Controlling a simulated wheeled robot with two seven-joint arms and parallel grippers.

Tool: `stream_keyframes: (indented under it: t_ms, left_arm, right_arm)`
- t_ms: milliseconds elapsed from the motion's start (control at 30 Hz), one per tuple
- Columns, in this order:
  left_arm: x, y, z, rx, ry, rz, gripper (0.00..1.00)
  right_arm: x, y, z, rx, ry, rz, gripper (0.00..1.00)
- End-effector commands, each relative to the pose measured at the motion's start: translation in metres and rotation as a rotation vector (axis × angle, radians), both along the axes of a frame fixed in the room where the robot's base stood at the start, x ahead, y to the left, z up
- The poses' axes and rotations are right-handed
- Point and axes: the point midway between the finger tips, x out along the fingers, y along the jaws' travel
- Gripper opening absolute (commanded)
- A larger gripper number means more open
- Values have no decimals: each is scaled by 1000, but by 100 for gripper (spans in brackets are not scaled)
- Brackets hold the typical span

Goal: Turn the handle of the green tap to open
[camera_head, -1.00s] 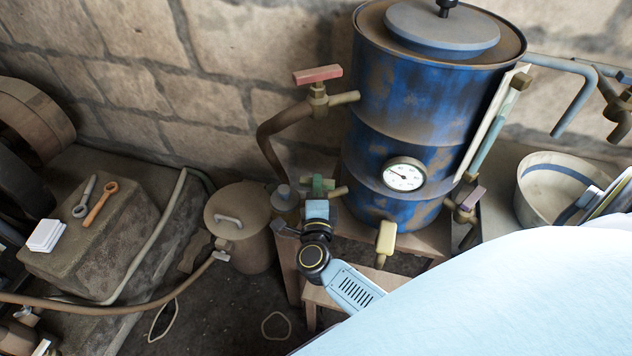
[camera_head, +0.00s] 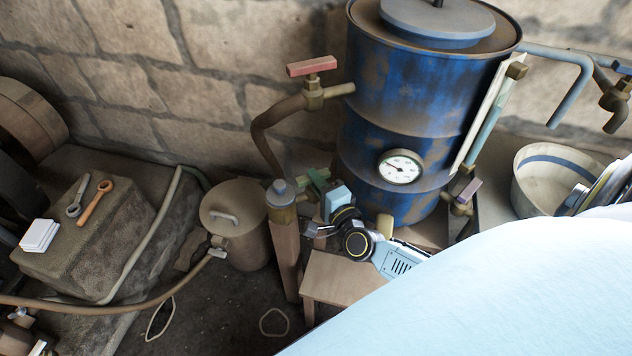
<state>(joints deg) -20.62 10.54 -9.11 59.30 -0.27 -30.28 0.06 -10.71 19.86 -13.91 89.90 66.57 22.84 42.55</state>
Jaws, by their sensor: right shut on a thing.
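The green tap's handle (camera_head: 317,180) is at the lower left of the blue drum. It is a small green bar, partly covered by my gripper. My right gripper (camera_head: 325,190) reaches up to it from below right and is shut on the handle. Its light blue body hides much of the tap, and its fingertips are hard to make out. The handle looks slanted in the picture. My left gripper is not in view.
The blue drum (camera_head: 410,110) carries a gauge (camera_head: 400,167), a red-handled tap (camera_head: 312,66) above left and a purple-handled tap (camera_head: 468,191) at right. A lidded can (camera_head: 236,225) stands left of a wooden stool (camera_head: 335,280). A bucket (camera_head: 545,185) is at right.

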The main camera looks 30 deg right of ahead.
Motion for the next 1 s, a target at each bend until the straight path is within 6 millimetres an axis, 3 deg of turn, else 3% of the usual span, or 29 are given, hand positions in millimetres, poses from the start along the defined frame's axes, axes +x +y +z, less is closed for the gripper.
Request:
stream_keyframes:
  t_ms: [333, 367, 500, 833, 1000]
  left_arm:
    - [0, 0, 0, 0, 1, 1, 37]
    - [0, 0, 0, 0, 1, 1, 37]
    - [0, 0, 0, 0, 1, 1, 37]
    - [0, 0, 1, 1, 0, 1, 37]
    - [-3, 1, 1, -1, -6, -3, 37]
  right_arm:
    - [-1, 1, -2, 0, 4, 5, 0]
    - [-1, 1, -2, 0, 4, 5, 17]
    - [-1, 1, -1, 0, 3, 4, 35]
    - [-3, 0, -1, 0, 2, 2, 36]
    - [-23, 2, -1, 1, 5, 2, 36]
